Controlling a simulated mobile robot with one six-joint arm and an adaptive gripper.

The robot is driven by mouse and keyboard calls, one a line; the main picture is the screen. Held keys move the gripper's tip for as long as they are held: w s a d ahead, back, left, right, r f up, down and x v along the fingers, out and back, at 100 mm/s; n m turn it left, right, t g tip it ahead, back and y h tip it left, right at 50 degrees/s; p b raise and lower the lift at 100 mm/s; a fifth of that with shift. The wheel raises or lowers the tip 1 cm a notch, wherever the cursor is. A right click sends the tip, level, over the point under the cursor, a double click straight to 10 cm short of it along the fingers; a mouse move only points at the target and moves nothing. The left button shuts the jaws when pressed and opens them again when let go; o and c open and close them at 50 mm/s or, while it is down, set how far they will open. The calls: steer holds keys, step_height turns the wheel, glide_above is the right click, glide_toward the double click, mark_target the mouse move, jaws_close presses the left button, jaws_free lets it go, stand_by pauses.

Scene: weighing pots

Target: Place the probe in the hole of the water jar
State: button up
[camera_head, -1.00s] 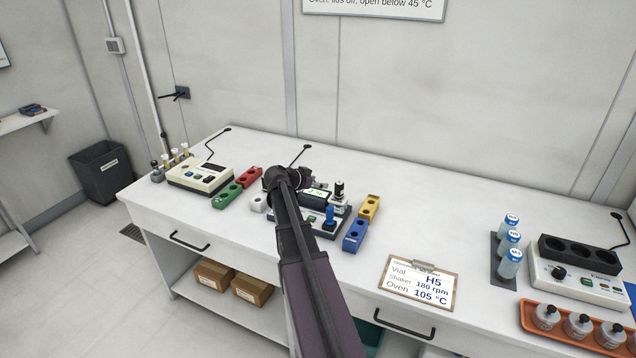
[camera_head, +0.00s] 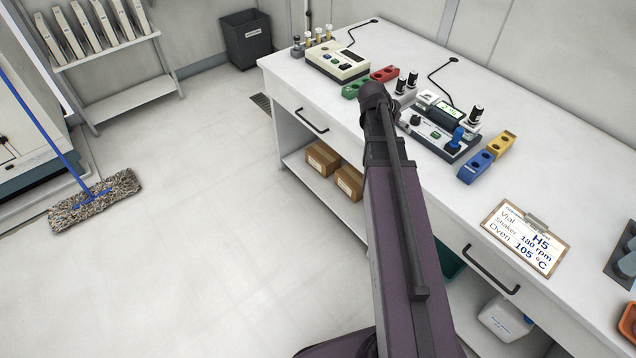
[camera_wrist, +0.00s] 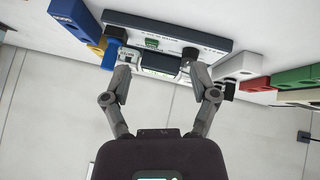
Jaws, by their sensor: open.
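In the wrist view my gripper (camera_wrist: 160,62) is open and empty, its two fingers apart in front of the grey meter unit (camera_wrist: 165,72). In the head view its fingers are hidden by my arm. The meter (camera_head: 440,128) has a lit display. A blue-topped probe-like piece (camera_head: 457,138) stands upright at its right front; it also shows beside a finger in the wrist view (camera_wrist: 112,50), but contact cannot be told. A black-topped piece (camera_head: 476,116) stands behind it, and two more (camera_head: 406,82) stand left of the display. I cannot tell which thing is the water jar.
Blue (camera_head: 475,167) and yellow (camera_head: 502,145) holed blocks lie right of the meter; red (camera_head: 384,74) and green (camera_head: 355,90) ones lie left. A clipboard (camera_head: 527,238) lies farther right. A beige instrument (camera_head: 338,62) stands at the far left.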

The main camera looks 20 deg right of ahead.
steer(key=s+a+f+n+y, duration=0.1)
steer(key=s+a+n+y, duration=0.1)
steer(key=a, duration=0.7)
steer(key=s+a+f+n+y, duration=0.1)
steer(key=s+a+n+y, duration=0.2)
steer(key=a, duration=0.7)
steer(key=s+a+f+n+g+y, duration=0.1)
steer(key=s+a+f+n+y, duration=0.1)
steer(key=s+a+n, duration=0.4)
steer(key=a, duration=0.4)
steer(key=shift+s+n+y, duration=0.25)
steer(key=shift+n+y, duration=0.05)
